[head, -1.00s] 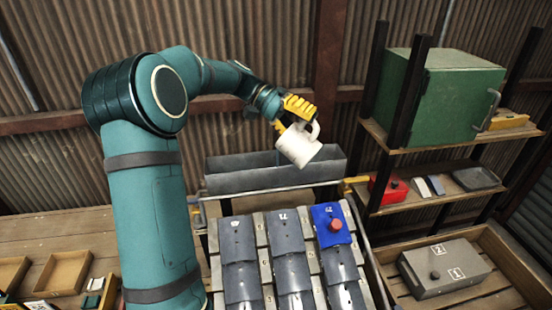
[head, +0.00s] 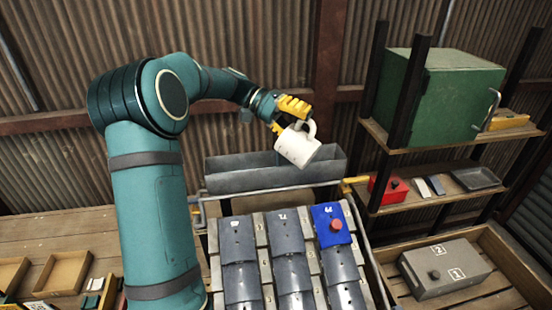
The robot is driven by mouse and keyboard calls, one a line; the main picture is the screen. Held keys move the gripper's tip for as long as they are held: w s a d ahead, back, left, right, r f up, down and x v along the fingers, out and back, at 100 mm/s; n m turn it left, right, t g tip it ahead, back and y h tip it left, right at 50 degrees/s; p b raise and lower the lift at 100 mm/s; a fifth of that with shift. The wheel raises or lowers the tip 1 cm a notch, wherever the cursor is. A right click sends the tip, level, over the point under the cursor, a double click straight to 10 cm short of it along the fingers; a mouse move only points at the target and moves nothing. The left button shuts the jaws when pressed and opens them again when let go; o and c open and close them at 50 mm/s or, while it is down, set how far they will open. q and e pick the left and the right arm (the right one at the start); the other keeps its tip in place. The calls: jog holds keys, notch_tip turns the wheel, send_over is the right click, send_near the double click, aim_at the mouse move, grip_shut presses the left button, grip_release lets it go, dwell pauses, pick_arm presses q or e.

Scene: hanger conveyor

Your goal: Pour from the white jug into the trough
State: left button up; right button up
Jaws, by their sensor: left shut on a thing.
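My left gripper (head: 284,116) has yellow fingers and is shut on the white jug (head: 297,147), by its handle side as far as I can see. The jug is tilted, its lower part toward the right, and it is held over the right half of the trough. The trough (head: 235,176) is a long grey metal box behind the conveyor. The jug hides part of the trough's rim. I cannot see inside the jug, and no stream shows. My right gripper is not in view.
The conveyor's dark hanging plates (head: 286,234) lie in front of the trough, with a blue plate and red button (head: 335,225). A shelf with a green cabinet (head: 440,100) and red box (head: 388,188) stands right. A grey box (head: 445,268) sits in a wooden crate.

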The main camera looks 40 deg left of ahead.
aim_at(291, 127)
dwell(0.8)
pick_arm(q)
jog(key=shift+a+f+h, duration=0.1)
jog(key=shift+a+h, duration=0.3)
jog(key=shift+h, duration=0.2)
jog(key=shift+f, duration=0.1)
dwell(0.3)
jog(key=shift+s+a+f+h, duration=0.1)
jog(key=shift+a+f+h, duration=0.05)
jog(key=shift+a+h, duration=0.4)
jog(key=shift+f, duration=0.1)
dwell(0.5)
jog(key=shift+s+a+f+t+h, duration=0.1)
jog(key=shift+a+f+t+h, duration=0.15)
jog(key=shift+a+h, duration=0.2)
dwell(0.8)
jog(key=shift+a+t+h, duration=0.25)
jog(key=shift+a+h, duration=0.2)
jog(key=shift+h, duration=0.25)
